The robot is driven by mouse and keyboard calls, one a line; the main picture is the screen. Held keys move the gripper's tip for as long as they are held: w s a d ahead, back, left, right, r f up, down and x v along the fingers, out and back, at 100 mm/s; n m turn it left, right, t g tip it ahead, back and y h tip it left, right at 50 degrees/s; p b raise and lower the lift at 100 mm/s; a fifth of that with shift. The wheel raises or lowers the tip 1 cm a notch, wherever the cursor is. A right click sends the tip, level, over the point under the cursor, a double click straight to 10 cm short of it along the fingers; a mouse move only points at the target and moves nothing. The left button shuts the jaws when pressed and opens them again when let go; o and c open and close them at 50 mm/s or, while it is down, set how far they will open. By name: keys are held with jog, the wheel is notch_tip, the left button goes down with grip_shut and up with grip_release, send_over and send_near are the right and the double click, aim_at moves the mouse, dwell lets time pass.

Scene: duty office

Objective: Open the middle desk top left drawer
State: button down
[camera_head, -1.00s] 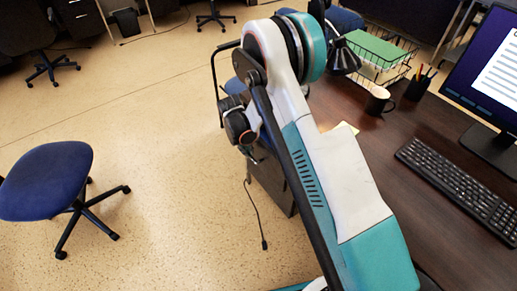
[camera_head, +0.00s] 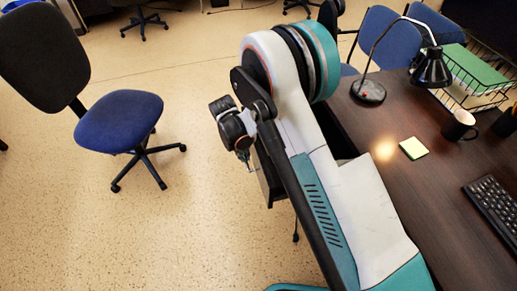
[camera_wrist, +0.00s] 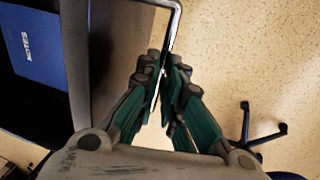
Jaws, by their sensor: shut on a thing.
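My gripper (camera_wrist: 164,80) is shut on the metal handle (camera_wrist: 176,22) of a dark drawer in the wrist view. The drawer (camera_wrist: 112,50) stands open, and a blue notebook marked NOTES (camera_wrist: 38,45) lies inside it. In the head view the drawer (camera_head: 268,182) juts out past the left side of the dark desk (camera_head: 400,195), partly hidden behind my arm. The gripper's fingers are small and mostly hidden in the head view.
A blue swivel chair (camera_head: 118,122) stands on the open floor to the left. On the desk are a lamp (camera_head: 432,70), a mug (camera_head: 459,125), a sticky note pad (camera_head: 413,148), a keyboard (camera_head: 492,208) and a wire tray (camera_head: 480,95). Blue chairs (camera_head: 385,38) stand behind the desk.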

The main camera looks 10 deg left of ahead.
jog(key=shift+s+a, duration=0.3)
jog(key=shift+a, duration=0.4)
jog(key=shift+s+a, duration=0.3)
jog(key=shift+a, duration=0.4)
jog(key=c, duration=1.7)
grip_release()
jog(key=shift+f, duration=0.1)
notch_tip(320, 180, up, 12)
jog(key=a, duration=0.2)
jog(key=shift+s, duration=0.45)
jog(key=shift+f, duration=0.1)
